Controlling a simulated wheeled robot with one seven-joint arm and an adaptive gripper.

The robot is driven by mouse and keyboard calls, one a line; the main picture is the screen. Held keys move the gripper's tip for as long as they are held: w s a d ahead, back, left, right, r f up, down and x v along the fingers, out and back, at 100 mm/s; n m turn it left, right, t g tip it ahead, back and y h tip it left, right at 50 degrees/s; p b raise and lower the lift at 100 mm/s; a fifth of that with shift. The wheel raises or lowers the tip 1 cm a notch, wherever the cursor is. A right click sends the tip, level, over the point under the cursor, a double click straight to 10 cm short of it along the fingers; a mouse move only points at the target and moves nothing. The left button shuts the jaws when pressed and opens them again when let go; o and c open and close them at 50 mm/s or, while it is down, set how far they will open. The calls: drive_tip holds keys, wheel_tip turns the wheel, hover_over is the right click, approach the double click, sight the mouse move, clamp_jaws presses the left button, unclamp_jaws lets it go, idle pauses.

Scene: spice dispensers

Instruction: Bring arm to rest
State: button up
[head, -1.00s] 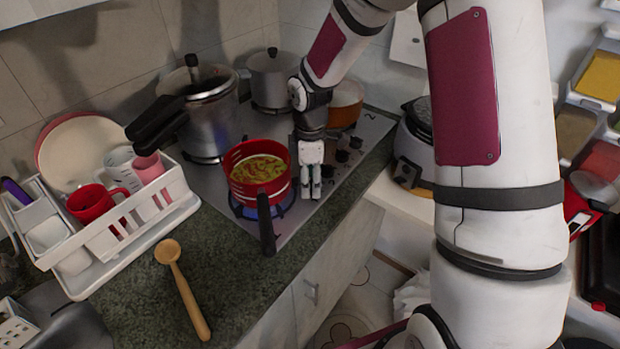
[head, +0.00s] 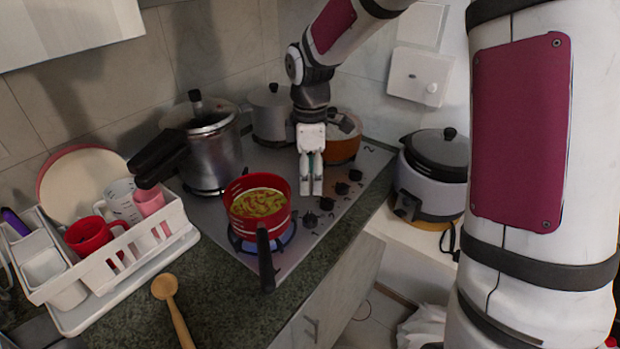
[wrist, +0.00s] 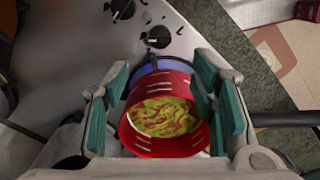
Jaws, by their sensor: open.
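My gripper (head: 310,188) points down over the stove (head: 215,218), just right of and behind the red pot (head: 280,212) in the head view. In the wrist view my gripper (wrist: 165,115) is open, with its green-padded fingers apart and the red pot (wrist: 165,142) showing between and beyond them. Nothing is held. The pot holds yellow-green food with red bits and sits over a blue flame. Its black handle points to the front edge of the counter.
A pressure cooker (head: 212,160), a grey pot (head: 270,122) and an orange pot (head: 342,148) stand around my gripper. A dish rack (head: 100,268) and wooden spoon (head: 172,305) are on the left. A rice cooker (head: 430,190) stands right.

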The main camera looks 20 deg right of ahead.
drive_tip(key=shift+r, duration=0.1)
drive_tip(key=s+r+m+t+h, duration=0.1)
drive_tip(key=s+r+m+t, duration=0.1)
drive_tip(key=s+r+m, duration=0.75)
drive_tip(key=s+r+m+t+y, duration=0.1)
drive_tip(key=s+r+m+t, duration=0.2)
drive_tip(key=s, duration=1.2)
wheel_tip(320, 180, up, 2)
drive_tip(key=shift+s+d+r+m, duration=0.2)
drive_tip(key=shift+s+d+m, duration=0.1)
drive_tip(key=shift+m, duration=0.85)
